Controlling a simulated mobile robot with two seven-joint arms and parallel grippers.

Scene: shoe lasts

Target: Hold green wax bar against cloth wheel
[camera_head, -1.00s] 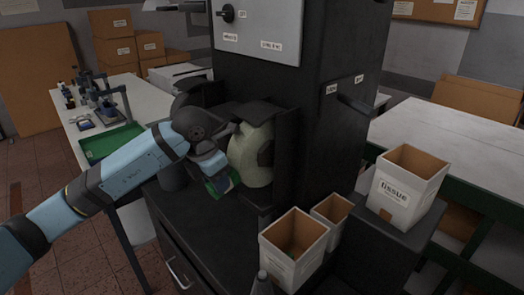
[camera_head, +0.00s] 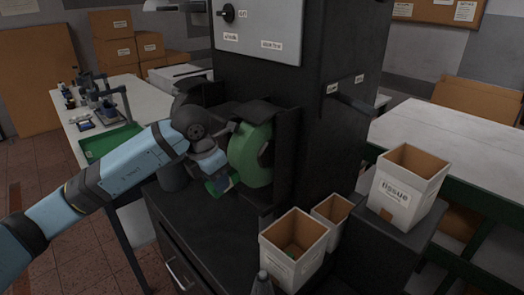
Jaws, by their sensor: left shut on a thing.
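The cloth wheel (camera_head: 251,157) sits in the black hood of the machine (camera_head: 290,120), and its face now looks green. My left arm comes in from the left, and its gripper (camera_head: 219,180) is shut on the green wax bar (camera_head: 229,182) at the wheel's lower left edge. Only a small part of the bar shows beside the fingers. The bar is at or very near the wheel; I cannot tell whether they touch.
White open boxes (camera_head: 292,248), (camera_head: 331,209) stand at the front right of the machine. A tissue box (camera_head: 405,186) stands on a black stand at the right. A white table with a green tray (camera_head: 112,143) is behind my left arm.

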